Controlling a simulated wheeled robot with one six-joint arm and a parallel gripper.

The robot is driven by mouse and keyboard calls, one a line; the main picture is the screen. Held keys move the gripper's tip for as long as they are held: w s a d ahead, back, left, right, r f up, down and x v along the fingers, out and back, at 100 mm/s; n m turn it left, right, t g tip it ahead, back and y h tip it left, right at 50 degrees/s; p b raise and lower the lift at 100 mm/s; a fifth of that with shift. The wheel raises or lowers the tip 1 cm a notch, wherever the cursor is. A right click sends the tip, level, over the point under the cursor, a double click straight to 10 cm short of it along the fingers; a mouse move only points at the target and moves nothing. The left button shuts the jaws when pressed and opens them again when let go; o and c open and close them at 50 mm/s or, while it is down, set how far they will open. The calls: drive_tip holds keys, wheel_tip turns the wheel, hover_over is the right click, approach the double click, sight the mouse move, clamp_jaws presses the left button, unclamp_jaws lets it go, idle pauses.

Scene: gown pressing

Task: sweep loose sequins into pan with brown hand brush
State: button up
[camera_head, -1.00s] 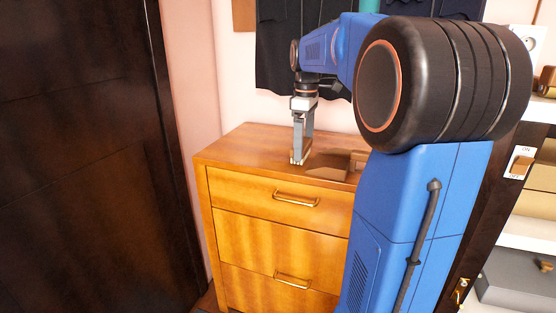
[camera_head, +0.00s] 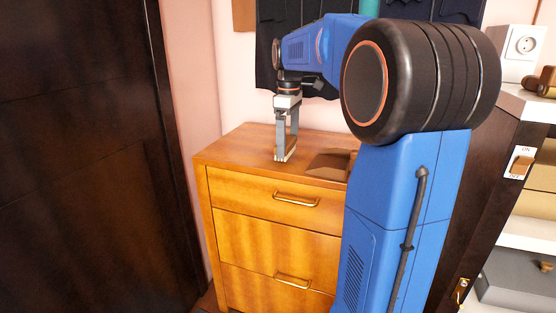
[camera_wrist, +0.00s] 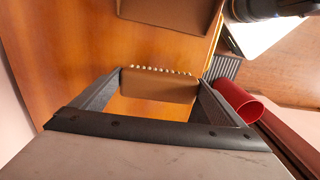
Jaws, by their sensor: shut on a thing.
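My gripper (camera_head: 284,158) is low over the left part of the wooden chest's top (camera_head: 240,147). In the wrist view, my gripper (camera_wrist: 158,88) is shut on the brown hand brush (camera_wrist: 158,87), which lies across between the fingertips with a row of pale bristle tufts along its far edge. The brown pan (camera_head: 330,165) lies on the chest top to the right of my gripper, partly behind my arm. In the wrist view, part of the pan (camera_wrist: 170,10) shows at the top, apart from the brush. I cannot make out any sequins.
Dark clothes (camera_head: 265,60) hang on the wall behind the chest. A dark door (camera_head: 80,150) stands at the left, and shelves (camera_head: 525,235) at the right. The wrist view shows a red tube (camera_wrist: 237,101) beyond the chest's edge. The chest top left of my gripper is clear.

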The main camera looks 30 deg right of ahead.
drive_tip(key=shift+w+a, duration=1.05)
drive_tip(key=shift+w, duration=0.3)
drive_tip(key=shift+w+a, duration=1.05)
drive_tip(key=shift+w, duration=0.3)
drive_tip(key=shift+w+a, duration=1.05)
drive_tip(key=shift+w, duration=0.3)
drive_tip(key=shift+f, duration=1)
drive_tip(key=shift+s+d, duration=0.7)
drive_tip(key=shift+s, duration=0.2)
drive_tip(key=shift+s+d, duration=0.7)
drive_tip(key=shift+s, duration=0.2)
drive_tip(key=shift+s+d, duration=0.7)
drive_tip(key=shift+s, duration=0.2)
drive_tip(key=shift+s+d, duration=0.7)
drive_tip(key=shift+s, duration=0.15)
drive_tip(key=shift+s+d, duration=0.7)
drive_tip(key=shift+s, duration=0.2)
drive_tip(key=shift+s+d, duration=0.65)
drive_tip(key=shift+s, duration=0.25)
